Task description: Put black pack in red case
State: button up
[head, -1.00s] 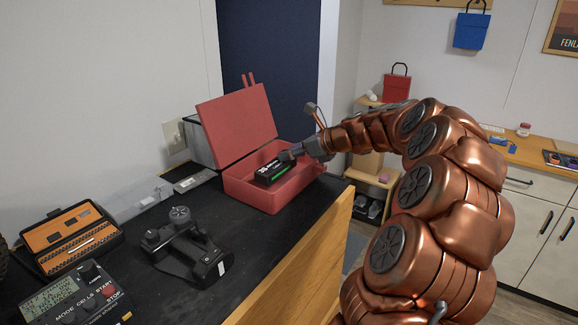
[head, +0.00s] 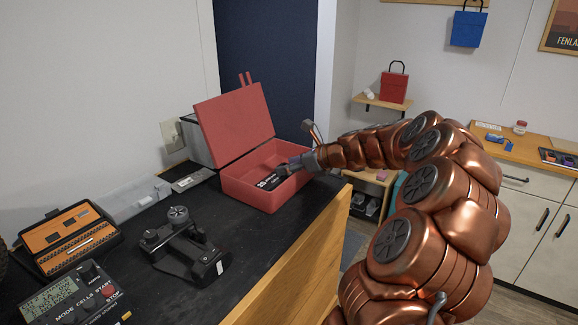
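The red case (head: 257,196) stands on the black counter with its lid (head: 235,124) raised at the back left. The black pack (head: 270,182) is inside the case, low near the front right, with its lower part hidden by the case wall. My gripper (head: 286,170) reaches into the case from the right, over the right wall, with its fingertips at the pack. The fingers are small and partly hidden, so I cannot tell whether they still grip the pack.
A black transmitter (head: 185,245), a charger (head: 75,298) and an orange-lined tool case (head: 66,238) lie left on the counter. A grey box (head: 135,200) lies behind them. The counter's wooden edge (head: 300,265) runs below my arm.

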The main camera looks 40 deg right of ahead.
jog(key=shift+r, duration=0.15)
jog(key=b+v, duration=0.2)
jog(key=v, duration=1)
jog(key=shift+a, duration=0.1)
dwell(0.4)
